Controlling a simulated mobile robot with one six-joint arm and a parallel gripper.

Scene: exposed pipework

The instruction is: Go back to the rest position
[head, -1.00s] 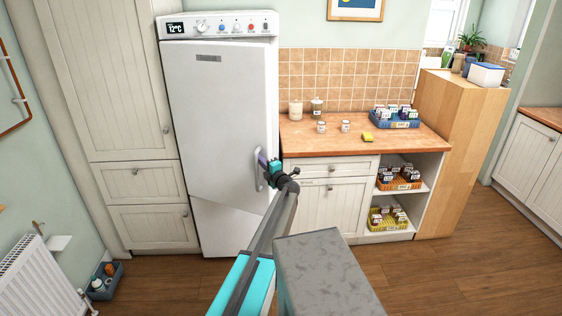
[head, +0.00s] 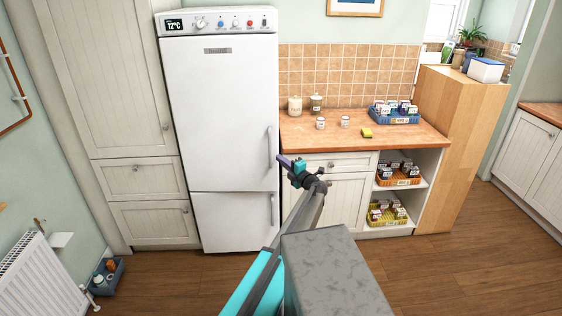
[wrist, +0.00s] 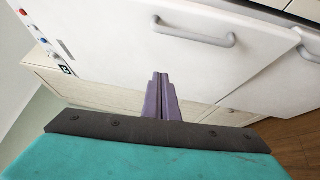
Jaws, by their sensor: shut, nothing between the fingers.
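My gripper (head: 283,160) is shut and empty. In the head view it is in front of the right edge of the white fridge (head: 222,110), near its upper door handle (head: 270,146). In the wrist view the purple fingers (wrist: 160,92) are pressed together, pointing at the white door, with a grey handle (wrist: 195,36) beyond them and apart from them. Both fridge doors look closed. The display at the top reads 12°C.
A wooden counter (head: 345,138) stands right of the fridge, with jars, cups, a yellow sponge (head: 367,133) and a blue crate (head: 395,116). Shelves below hold an orange basket (head: 398,180) and a yellow basket (head: 387,217). Floor (head: 440,265) is clear at right.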

